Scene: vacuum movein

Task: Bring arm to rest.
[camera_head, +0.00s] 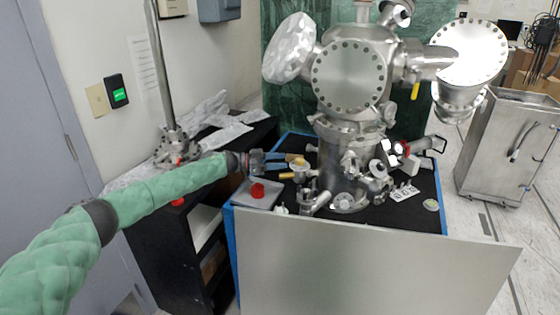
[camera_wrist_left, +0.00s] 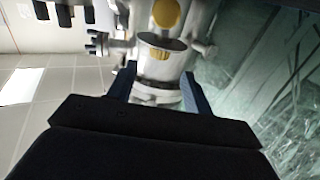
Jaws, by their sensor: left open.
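My left arm, in a green sleeve, reaches in from the left in the head view. Its left gripper (camera_head: 284,162) is beside the steel vacuum chamber (camera_head: 350,75), above the left part of the black bench top. In the left wrist view its two blue fingers stand apart, and the gripper (camera_wrist_left: 158,88) is open. A steel flanged fitting (camera_wrist_left: 162,65) shows between and beyond the fingers. I cannot tell whether they touch it. My right gripper is not in view.
A grey tray (camera_head: 244,196) with a red part (camera_head: 257,190) lies below the gripper. Small steel fittings crowd the bench around the chamber. A pale panel (camera_head: 370,265) fronts the bench. A black shelf (camera_head: 160,245) stands left, and a steel cabinet (camera_head: 508,145) right.

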